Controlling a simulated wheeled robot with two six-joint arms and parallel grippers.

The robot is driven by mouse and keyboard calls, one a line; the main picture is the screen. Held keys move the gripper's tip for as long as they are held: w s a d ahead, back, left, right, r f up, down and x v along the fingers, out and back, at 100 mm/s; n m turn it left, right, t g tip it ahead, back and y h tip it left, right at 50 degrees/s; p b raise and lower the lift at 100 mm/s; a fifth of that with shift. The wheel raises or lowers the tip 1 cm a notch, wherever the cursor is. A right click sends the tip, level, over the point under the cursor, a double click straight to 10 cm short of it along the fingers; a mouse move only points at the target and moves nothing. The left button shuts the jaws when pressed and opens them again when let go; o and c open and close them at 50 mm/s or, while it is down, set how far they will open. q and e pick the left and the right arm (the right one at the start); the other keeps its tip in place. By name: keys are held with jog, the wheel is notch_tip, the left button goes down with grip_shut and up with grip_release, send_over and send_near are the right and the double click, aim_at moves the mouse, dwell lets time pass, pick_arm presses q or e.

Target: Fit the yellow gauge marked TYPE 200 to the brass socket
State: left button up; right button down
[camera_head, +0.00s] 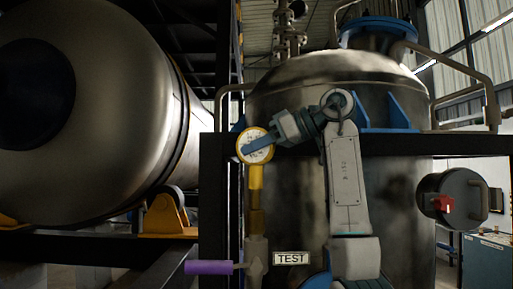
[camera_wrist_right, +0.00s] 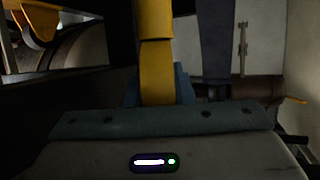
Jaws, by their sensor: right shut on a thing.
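The yellow-rimmed gauge (camera_head: 258,157) has a pale dial facing me in the head view; its marking is too small to read. My right gripper (camera_head: 262,144) is shut on it, with a blue finger across the dial. Below the gauge is a bright yellow upright piece (camera_head: 256,177). Under that is a darker brass-coloured part (camera_head: 257,221), which looks like the socket. I cannot tell whether the gauge touches or is seated in it. In the right wrist view a yellow part (camera_wrist_right: 156,60) stands upright in front of the gripper. My left gripper is not in view.
A purple valve handle (camera_head: 208,267) and a TEST plate (camera_head: 291,258) are below the gauge. A large tank (camera_head: 285,190) stands behind my right arm. A dark beam (camera_head: 214,190) runs close left of the pipe, and a big grey cylinder (camera_head: 130,90) fills the left.

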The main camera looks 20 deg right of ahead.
aim_at(257, 165)
jog(key=shift+f+b, duration=1.55)
jog(key=shift+f, duration=0.55)
jog(key=c, duration=1.2)
grip_release()
jog(key=shift+o, duration=0.2)
jog(key=shift+s+d, duration=0.15)
jog(key=shift+d, duration=0.05)
jog(key=b+v, duration=0.4)
jog(key=v, duration=0.6)
jog(key=shift+r, duration=0.2)
jog(key=shift+s+f, duration=0.1)
